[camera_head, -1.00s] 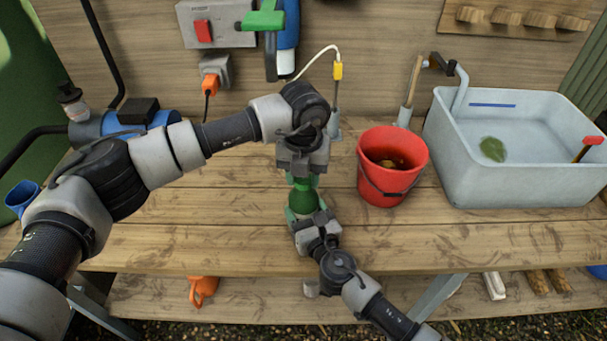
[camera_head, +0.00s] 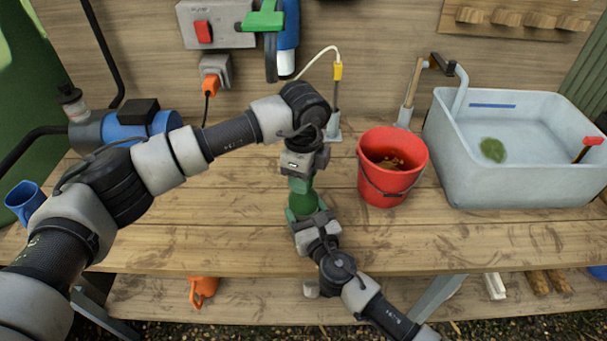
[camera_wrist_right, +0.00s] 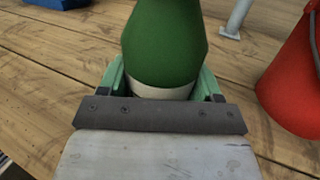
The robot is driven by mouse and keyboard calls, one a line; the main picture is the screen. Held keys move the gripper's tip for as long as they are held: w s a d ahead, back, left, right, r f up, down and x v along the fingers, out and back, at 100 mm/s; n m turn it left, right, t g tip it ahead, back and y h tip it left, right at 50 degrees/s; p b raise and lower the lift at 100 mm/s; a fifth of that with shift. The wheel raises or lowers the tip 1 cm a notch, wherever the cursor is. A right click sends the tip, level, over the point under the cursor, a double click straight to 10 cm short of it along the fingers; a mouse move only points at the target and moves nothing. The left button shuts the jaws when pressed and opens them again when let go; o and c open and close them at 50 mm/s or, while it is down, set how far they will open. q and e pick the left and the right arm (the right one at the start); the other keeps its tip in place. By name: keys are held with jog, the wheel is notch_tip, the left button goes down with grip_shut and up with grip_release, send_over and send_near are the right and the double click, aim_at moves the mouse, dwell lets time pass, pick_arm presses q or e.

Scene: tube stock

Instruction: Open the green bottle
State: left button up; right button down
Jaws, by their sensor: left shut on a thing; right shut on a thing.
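The green bottle (camera_head: 304,203) stands upright above the wooden bench, between my two grippers. It also shows close up in the right wrist view (camera_wrist_right: 165,45), with a pale band low on its body. My right gripper (camera_head: 304,214) is shut around the bottle's lower body, its green fingers on both sides. My left gripper (camera_head: 300,183) is above, pointing down, shut on the top of the bottle. The cap is hidden by the left gripper, so I cannot tell whether it is on the neck.
A red bucket (camera_head: 392,182) stands close on the right, with a grey water basin (camera_head: 520,180) beyond it. A blue mug (camera_head: 25,200) is at the far left. The bench (camera_head: 190,235) is clear left of the bottle.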

pick_arm(q)
jog(key=shift+r, duration=0.1)
pick_arm(e)
jog(key=shift+f, duration=0.1)
pick_arm(q)
jog(key=shift+r, duration=1)
jog(key=shift+r, duration=2)
pick_arm(e)
jog(key=shift+c, duration=0.6)
grip_release()
